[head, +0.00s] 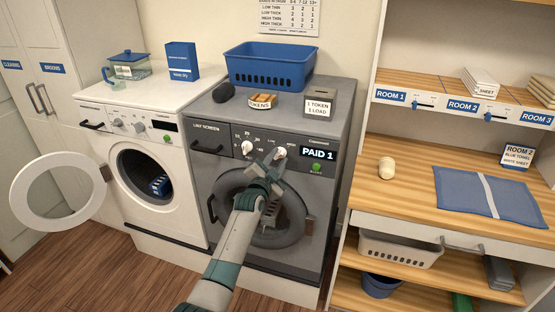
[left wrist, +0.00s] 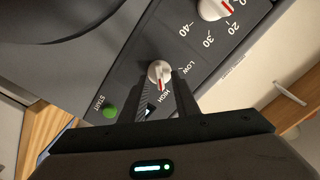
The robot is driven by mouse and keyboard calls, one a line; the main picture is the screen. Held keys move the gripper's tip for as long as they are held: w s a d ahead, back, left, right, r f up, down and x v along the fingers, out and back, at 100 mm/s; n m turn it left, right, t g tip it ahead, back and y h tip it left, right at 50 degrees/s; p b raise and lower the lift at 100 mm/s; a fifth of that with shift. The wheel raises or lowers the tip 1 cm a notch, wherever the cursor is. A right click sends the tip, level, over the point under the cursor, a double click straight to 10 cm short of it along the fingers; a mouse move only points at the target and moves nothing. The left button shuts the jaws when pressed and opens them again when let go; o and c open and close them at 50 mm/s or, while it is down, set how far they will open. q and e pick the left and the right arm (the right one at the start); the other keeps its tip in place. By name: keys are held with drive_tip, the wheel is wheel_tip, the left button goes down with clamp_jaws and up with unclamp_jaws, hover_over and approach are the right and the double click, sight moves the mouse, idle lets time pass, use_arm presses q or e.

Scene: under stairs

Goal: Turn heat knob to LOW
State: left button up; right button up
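The heat knob (head: 279,153) is a small white dial with a red pointer on the grey dryer's dark control panel. In the left wrist view the knob (left wrist: 160,72) sits between LOW and HIGH labels, and its red pointer is turned toward HIGH. My left gripper (head: 272,164) is at the panel, just in front of the knob. In the left wrist view its fingers (left wrist: 164,90) are apart, one on each side of the knob, with no clear grip on it. My right gripper is not in view.
A larger timer knob (head: 247,148) is left of the heat knob. The display (head: 318,155) reads PAID 1, above a green start button (head: 316,168). A white washer (head: 150,150) with its door open stands to the left, a wooden shelf unit (head: 400,165) to the right.

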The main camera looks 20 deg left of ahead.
use_arm(q)
clamp_jaws()
